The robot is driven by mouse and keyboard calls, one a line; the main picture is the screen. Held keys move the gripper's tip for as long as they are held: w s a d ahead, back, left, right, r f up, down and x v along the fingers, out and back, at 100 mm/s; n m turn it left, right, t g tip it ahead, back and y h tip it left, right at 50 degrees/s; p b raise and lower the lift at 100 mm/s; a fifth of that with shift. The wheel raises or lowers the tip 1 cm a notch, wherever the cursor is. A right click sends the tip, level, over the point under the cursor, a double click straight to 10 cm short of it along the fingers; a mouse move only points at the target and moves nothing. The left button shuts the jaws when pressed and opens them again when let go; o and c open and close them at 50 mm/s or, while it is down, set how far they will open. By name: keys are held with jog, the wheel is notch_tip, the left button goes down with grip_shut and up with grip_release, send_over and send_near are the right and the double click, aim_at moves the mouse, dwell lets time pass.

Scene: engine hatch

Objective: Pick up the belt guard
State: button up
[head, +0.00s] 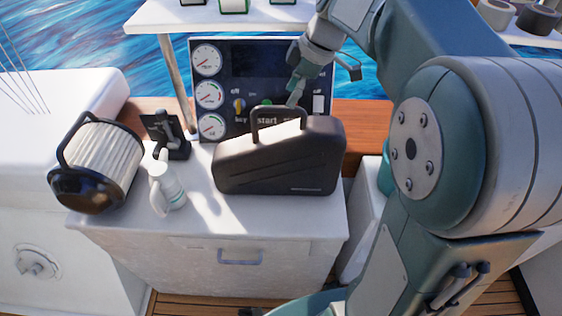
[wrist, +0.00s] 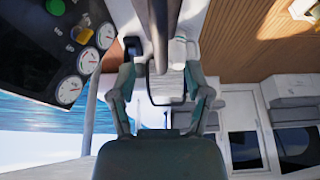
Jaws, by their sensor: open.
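The belt guard (head: 280,162) is likely the dark case with a loop handle (head: 279,117) standing upright on the white cabinet top in the head view. My gripper (head: 294,92) hangs from the upper right, close to the top of that handle, in front of the control panel. In the wrist view my gripper (wrist: 160,76) is open, its two fingers spread apart. A dark bar (wrist: 160,25) runs down the middle of that view toward the gap between them; I cannot tell for sure that it is the guard's handle. No grip on it shows.
A gauge panel (head: 260,75) stands right behind the guard. A pleated filter (head: 107,155), a white bottle (head: 167,188) and a black lever unit (head: 167,137) stand to its left. A shelf (head: 215,18) overhangs above. The cabinet top's front strip is clear.

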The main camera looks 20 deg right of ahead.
aim_at(282, 109)
jog(key=x, duration=0.5)
jog(key=shift+a+f, duration=0.1)
jog(key=shift+a, duration=0.15)
grip_shut()
